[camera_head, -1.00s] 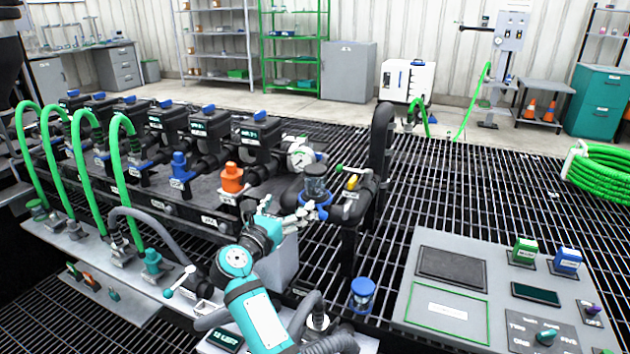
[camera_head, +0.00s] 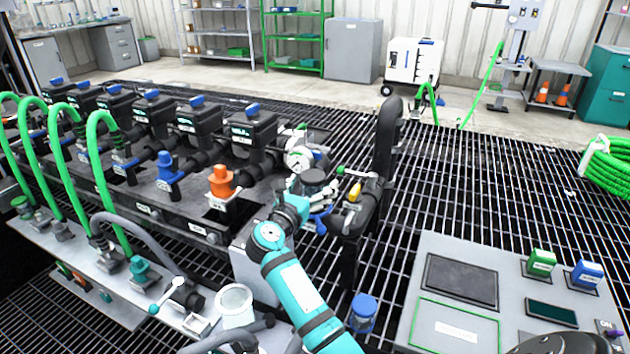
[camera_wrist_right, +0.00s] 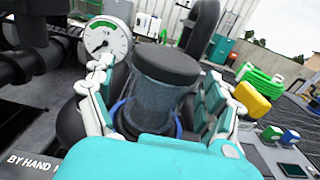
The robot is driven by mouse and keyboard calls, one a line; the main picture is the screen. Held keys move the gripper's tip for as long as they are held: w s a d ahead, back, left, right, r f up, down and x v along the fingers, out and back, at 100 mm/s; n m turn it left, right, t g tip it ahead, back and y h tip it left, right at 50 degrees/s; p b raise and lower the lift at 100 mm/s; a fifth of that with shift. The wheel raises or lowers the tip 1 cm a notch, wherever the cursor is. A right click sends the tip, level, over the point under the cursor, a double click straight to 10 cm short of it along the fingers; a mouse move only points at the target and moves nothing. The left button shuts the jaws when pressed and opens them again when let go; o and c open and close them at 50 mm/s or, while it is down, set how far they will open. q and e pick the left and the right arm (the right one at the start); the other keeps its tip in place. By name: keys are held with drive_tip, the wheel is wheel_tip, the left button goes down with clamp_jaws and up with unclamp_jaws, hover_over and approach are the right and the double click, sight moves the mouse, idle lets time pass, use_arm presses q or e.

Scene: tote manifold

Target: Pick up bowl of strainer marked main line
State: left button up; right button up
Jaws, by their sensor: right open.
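The strainer bowl (camera_head: 314,179), a clear cylinder with a dark cap and a blue ring at its base, stands upright on the black pipework near the right end of the manifold. In the right wrist view the bowl (camera_wrist_right: 158,100) fills the middle. My right gripper (camera_head: 308,192) is open, its fingers on either side of the bowl; I cannot tell whether they touch it. The gripper hides part of the bowl and ring in the head view. No main line marking is readable on it. My left gripper is not in view.
A round gauge (camera_head: 299,159) stands just behind the bowl, and a yellow-handled valve (camera_head: 354,192) and tall black pipe (camera_head: 388,140) stand to its right. A grey control panel (camera_head: 455,335) lies at right.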

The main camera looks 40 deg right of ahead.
drive_tip(key=shift+w+d, duration=0.3)
drive_tip(key=shift+d, duration=0.15)
drive_tip(key=shift+s+a+r, duration=0.15)
drive_tip(key=shift+a+r, duration=0.05)
drive_tip(key=c, duration=1.3)
drive_tip(key=shift+r, duration=0.15)
